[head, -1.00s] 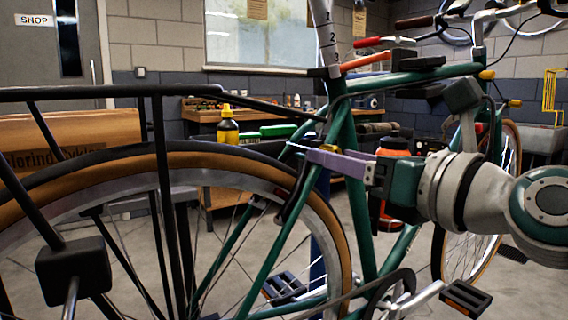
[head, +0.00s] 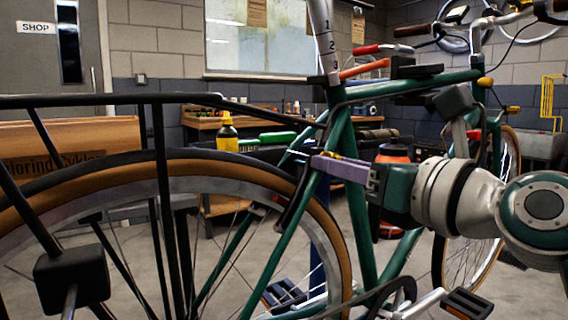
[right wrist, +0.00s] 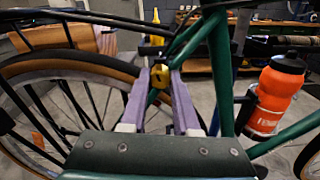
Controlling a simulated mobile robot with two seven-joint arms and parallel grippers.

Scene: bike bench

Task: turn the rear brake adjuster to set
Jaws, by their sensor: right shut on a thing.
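The rear brake adjuster is a small yellow knob (right wrist: 158,77), seen in the right wrist view by the green frame tubes above the rear wheel. My right gripper (right wrist: 160,73) has its two purple fingers on either side of the knob, shut on it. In the head view the right gripper (head: 316,161) reaches in from the right to the rear of the frame below the seat post. Only a bit of yellow shows there above the fingers, and the knob is mostly hidden. I cannot read any set mark on it. My left gripper is not in view.
The rear wheel (head: 180,165) and black rack (head: 100,99) fill the left of the head view. The green seat tube (head: 350,190) stands close beside my fingers. An orange bottle (right wrist: 278,95) is on the frame to the right. A workbench (head: 200,122) stands behind.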

